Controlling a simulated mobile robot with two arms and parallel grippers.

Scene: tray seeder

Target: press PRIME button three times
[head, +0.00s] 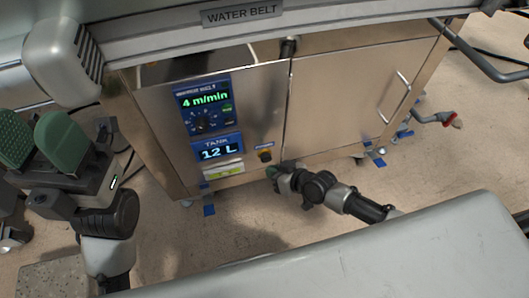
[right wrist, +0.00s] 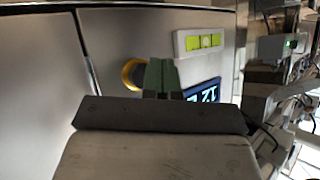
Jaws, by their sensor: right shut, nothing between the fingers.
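The button (head: 265,155) with a yellow ring sits low on the steel cabinet's front, right of the TANK display; its label is too small to read. It also shows in the right wrist view (right wrist: 132,75), partly hidden behind my fingers. My right gripper (head: 272,172) is shut and empty, close to the button, just below and right of it in the head view. In the right wrist view its green fingers (right wrist: 161,76) overlap the button's edge; I cannot tell whether they touch it. My left gripper (head: 38,132) is open and empty at the far left, away from the cabinet.
The TANK display (head: 219,150) reads 12 L. Above it a blue panel (head: 204,105) reads 4 m/min. A level vial (head: 223,170) sits below. The WATER BELT sign (head: 240,14) is on the beam above. A grey surface (head: 400,250) fills the front right.

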